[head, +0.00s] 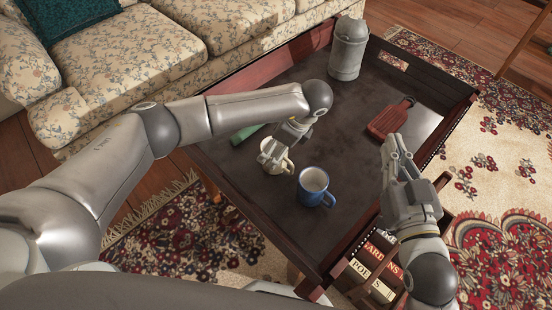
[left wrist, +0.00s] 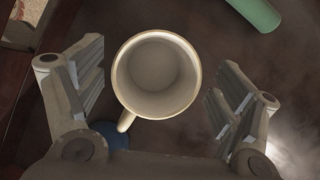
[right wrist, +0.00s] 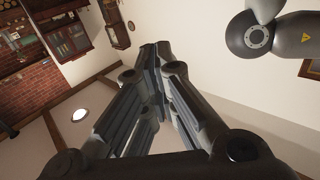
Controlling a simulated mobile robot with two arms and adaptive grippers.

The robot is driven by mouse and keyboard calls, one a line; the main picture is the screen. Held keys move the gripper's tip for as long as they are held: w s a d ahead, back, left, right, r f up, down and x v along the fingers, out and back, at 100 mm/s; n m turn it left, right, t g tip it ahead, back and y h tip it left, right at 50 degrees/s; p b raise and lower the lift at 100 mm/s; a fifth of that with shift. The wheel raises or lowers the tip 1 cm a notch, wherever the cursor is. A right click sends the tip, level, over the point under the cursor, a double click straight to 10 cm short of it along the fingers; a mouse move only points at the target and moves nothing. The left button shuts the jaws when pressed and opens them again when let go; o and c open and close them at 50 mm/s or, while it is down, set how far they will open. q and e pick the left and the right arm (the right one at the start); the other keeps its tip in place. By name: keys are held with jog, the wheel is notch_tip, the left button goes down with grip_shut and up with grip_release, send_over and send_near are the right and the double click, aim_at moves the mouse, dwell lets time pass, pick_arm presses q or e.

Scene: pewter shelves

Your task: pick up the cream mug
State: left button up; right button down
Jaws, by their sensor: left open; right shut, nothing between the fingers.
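The cream mug (head: 284,164) stands upright on the dark tray-like table top (head: 340,130), partly hidden by my left gripper (head: 275,152) in the head view. In the left wrist view the mug (left wrist: 155,75) is seen from above, empty, its handle toward the lower left. The open fingers of my left gripper (left wrist: 158,85) are on either side of it, with a gap at each side. My right gripper (head: 391,150) is shut and empty over the table's right side. It also shows in the right wrist view (right wrist: 155,55), pointing away from the table.
A blue mug (head: 313,189) stands close to the right of the cream mug. A green object (head: 246,133) lies behind it. A grey metal can (head: 348,48) and a red board (head: 390,119) are farther back. Raised edges surround the table; books (head: 370,266) sit below its front.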

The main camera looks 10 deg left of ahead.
aim_at(272, 154)
pick_arm(q)
jog(key=x, duration=0.2)
jog(key=b+x, duration=0.1)
jog(key=shift+s+d+f, duration=0.15)
jog(key=shift+d+f, duration=0.05)
jog(key=shift+f, duration=0.05)
jog(key=shift+a+f, duration=0.15)
jog(key=shift+f, duration=0.15)
pick_arm(e)
notch_tip(272, 154, up, 6)
jog(key=t+y, duration=0.1)
jog(key=t, duration=0.2)
jog(key=shift+s+a+t, duration=0.3)
jog(key=shift+s+t, duration=0.1)
pick_arm(q)
jog(key=c, duration=1.1)
jog(key=shift+c, duration=1.2)
jog(key=shift+r, duration=0.15)
